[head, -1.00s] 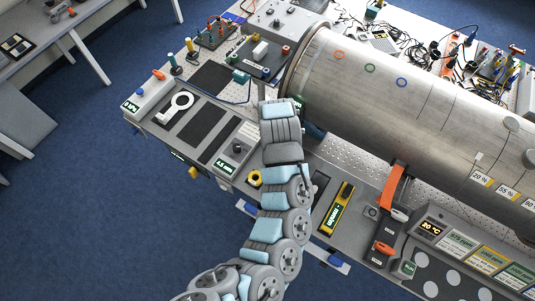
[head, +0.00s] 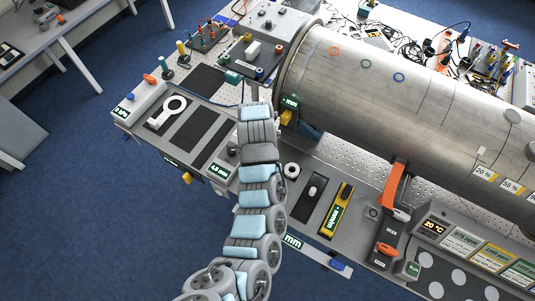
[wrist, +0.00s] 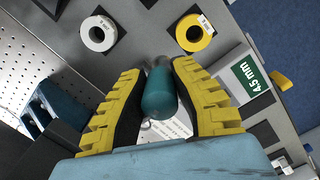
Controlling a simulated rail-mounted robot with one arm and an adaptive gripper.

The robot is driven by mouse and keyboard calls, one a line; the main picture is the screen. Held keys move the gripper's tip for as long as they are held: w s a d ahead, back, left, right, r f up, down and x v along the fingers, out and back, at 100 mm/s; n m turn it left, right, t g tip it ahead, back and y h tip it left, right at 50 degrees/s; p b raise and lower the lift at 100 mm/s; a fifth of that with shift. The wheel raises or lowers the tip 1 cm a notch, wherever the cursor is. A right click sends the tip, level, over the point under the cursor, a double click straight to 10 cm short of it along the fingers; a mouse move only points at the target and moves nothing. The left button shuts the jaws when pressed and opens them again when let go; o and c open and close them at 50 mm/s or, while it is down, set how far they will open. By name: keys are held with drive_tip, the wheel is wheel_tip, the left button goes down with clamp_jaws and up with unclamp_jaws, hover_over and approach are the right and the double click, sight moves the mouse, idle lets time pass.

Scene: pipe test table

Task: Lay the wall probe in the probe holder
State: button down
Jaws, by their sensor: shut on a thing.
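In the wrist view my gripper (wrist: 158,82) has its yellow-and-black fingers shut on a teal, rounded cylinder, which I take to be the wall probe (wrist: 158,98). The probe is held above the grey bench panel. A green 4.5 mm display (wrist: 252,83) lies to its right, and also shows in the head view (head: 221,170). In the head view my arm's end is left of the steel pipe's near end (head: 310,75); fingers and probe are hidden there. I cannot make out the probe holder for sure.
A white ring (wrist: 98,34) and a yellow ring (wrist: 194,32) sit on dark squares beyond the fingertips. A yellow gauge (head: 288,116) is at the pipe's end.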

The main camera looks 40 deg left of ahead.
drive_tip(key=w+a+f+b, duration=0.1)
drive_tip(key=b, duration=0.1)
drive_tip(key=w+a+f+b, duration=0.1)
drive_tip(key=w+f+b, duration=0.1)
drive_tip(key=w+a+f+b, duration=0.1)
drive_tip(key=b, duration=0.1)
drive_tip(key=shift+w+f, duration=0.2)
drive_tip(key=shift+w, duration=0.1)
drive_tip(key=shift+w+a+f, duration=0.25)
drive_tip(key=shift+w+f, duration=0.2)
drive_tip(key=shift+f, duration=0.05)
drive_tip(key=shift+w+a+f, duration=0.2)
drive_tip(key=shift+w+f, duration=0.2)
drive_tip(key=shift+f, duration=0.25)
drive_tip(key=shift+w+a+f, duration=0.1)
drive_tip(key=shift+w+f, duration=0.05)
drive_tip(key=shift+f, duration=1.6)
drive_tip(key=shift+f, duration=0.15)
